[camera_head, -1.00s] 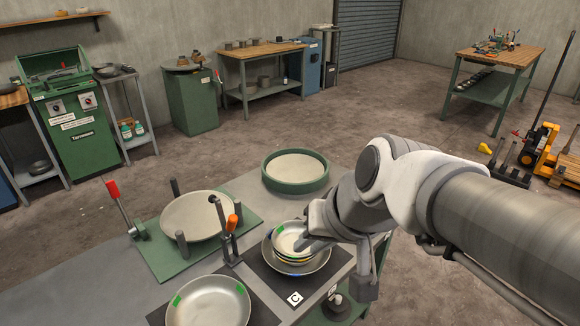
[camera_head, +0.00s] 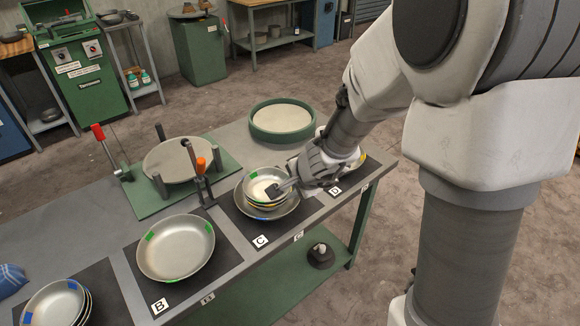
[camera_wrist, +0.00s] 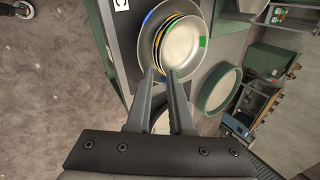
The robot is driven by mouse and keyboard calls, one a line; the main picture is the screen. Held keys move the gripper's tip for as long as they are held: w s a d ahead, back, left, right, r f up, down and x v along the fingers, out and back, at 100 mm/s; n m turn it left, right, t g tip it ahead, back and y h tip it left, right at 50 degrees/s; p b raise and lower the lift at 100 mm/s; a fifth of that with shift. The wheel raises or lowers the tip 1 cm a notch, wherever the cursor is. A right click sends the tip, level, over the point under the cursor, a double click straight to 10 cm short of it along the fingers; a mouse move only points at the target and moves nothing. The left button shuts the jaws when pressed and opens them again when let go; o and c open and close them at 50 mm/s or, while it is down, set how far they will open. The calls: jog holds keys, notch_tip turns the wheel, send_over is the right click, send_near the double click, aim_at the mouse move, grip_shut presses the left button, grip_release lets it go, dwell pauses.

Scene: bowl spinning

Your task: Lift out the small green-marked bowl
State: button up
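The small green-marked bowl (camera_head: 263,181) is the top one of a nested stack at place C; its green mark also shows in the wrist view (camera_wrist: 202,42). Several bowls with yellow and dark rims lie under it, inside a larger grey bowl (camera_head: 287,206) with a blue mark. My gripper (camera_head: 279,188) reaches in from the right, tips at the stack's right side. In the wrist view my gripper's fingertips (camera_wrist: 161,74) are at the stack's near rim with a visible gap between them. I cannot tell whether they touch the rim.
A green-marked bowl (camera_head: 176,247) stands at place B, left of the stack. More bowls (camera_head: 57,304) are at far left. A yellow-marked bowl (camera_head: 361,160) is partly hidden behind my gripper at D. A fixture with a round plate (camera_head: 177,159) and a green ring tray (camera_head: 282,120) stand behind.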

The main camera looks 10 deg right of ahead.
jog(key=b, duration=0.4)
send_near(278, 200)
jog(key=x, duration=0.3)
jog(key=shift+s+a+f, duration=0.1)
jog(key=shift+f, duration=0.05)
jog(key=shift+b+x, duration=0.4)
jog(key=shift+x, duration=0.4)
jog(key=shift+b+x, duration=0.65)
jog(key=shift+x, duration=0.2)
jog(key=shift+c, duration=0.3)
grip_shut()
dwell(0.8)
jog(key=shift+a+r, duration=0.1)
jog(key=shift+r, duration=0.2)
dwell(1.9)
jog(key=shift+r+p, duration=1.35)
notch_tip(278, 200, up, 6)
jog(key=p, duration=0.5)
jog(key=shift+p, duration=0.3)
